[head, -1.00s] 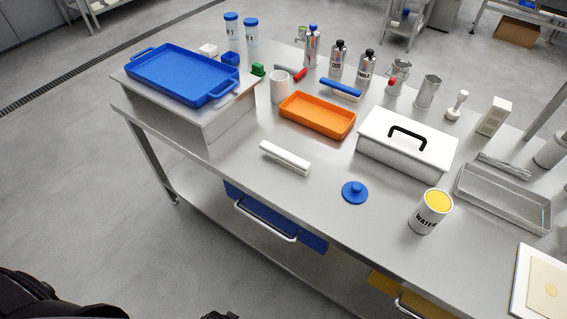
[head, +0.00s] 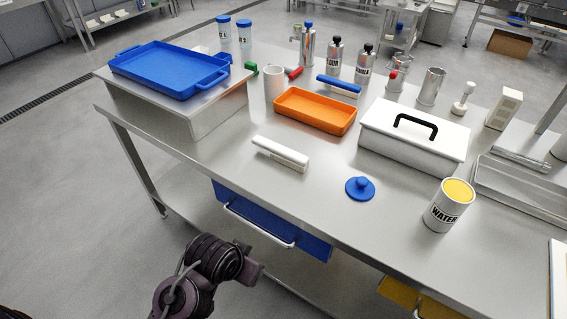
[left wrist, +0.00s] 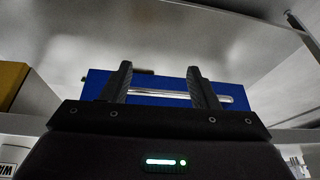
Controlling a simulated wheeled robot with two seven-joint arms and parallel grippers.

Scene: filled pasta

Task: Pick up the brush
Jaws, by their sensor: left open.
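Two brush-like things lie on the steel table. One is a white block-shaped one (head: 280,154) near the front edge, left of the blue knobbed lid. The other has a blue top over a white underside (head: 339,87) and lies behind the orange tray. I cannot tell for sure which is the brush. My left arm shows low in the head view, in front of the table and below its top; its fingertips are not clear there. In the left wrist view my left gripper (left wrist: 159,78) is open and empty, facing the blue drawer (left wrist: 155,97) and its bar handle. My right gripper is not in view.
The orange tray (head: 314,128), white lidded box (head: 385,143), blue lid (head: 360,192) and WATER can (head: 447,213) stand around the white piece. A blue tray (head: 125,85) sits on a raised steel stand at the left. The tabletop left of the white piece is clear.

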